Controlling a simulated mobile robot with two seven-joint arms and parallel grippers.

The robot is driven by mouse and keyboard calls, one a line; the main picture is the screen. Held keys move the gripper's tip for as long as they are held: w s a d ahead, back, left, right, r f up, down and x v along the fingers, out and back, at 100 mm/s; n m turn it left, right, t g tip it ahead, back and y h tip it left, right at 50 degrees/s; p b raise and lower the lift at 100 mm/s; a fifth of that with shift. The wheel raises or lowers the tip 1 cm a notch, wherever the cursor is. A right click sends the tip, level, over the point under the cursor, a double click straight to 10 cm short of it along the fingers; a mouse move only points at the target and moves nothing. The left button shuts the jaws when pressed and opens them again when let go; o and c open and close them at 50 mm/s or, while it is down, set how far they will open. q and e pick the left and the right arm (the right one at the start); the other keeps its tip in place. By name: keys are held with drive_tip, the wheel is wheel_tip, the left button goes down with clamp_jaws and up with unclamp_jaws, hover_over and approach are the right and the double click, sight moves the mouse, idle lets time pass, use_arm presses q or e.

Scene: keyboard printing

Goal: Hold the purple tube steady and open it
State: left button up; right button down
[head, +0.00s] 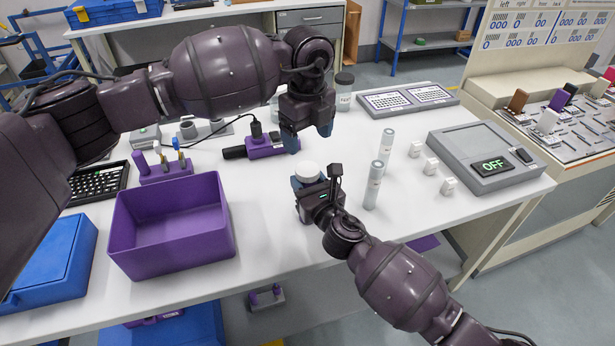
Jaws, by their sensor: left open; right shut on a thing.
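My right gripper (308,190) is shut on an upright thing with a round white cap (307,171), above the white table. The body below the cap is hidden by the gripper, so I cannot tell whether it is the purple tube. My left gripper (309,140) is open and points down, above and behind the white cap, apart from it. Its blue fingertips are empty. Two pale labelled tubes, a near one (373,186) and a far one (387,143), stand upright to the right of my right gripper.
A purple bin (120,232) stands at the left front of the table (280,235). A purple device (262,149) with a black plug and a purple rack (165,172) are behind it. Small white blocks (431,166) and a grey box reading OFF (480,150) are at right.

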sight(307, 168)
use_arm(q)
drive_tip(key=m, duration=0.7)
drive_tip(key=shift+m, duration=0.3)
drive_tip(key=m, duration=1.4)
drive_tip(key=shift+r, duration=0.1)
drive_tip(key=m, duration=2.2)
drive_tip(key=shift+m, duration=0.3)
drive_tip(key=m, duration=0.4)
drive_tip(key=shift+m, duration=0.3)
drive_tip(key=shift+f, duration=4.05)
drive_tip(key=shift+c, duration=0.2)
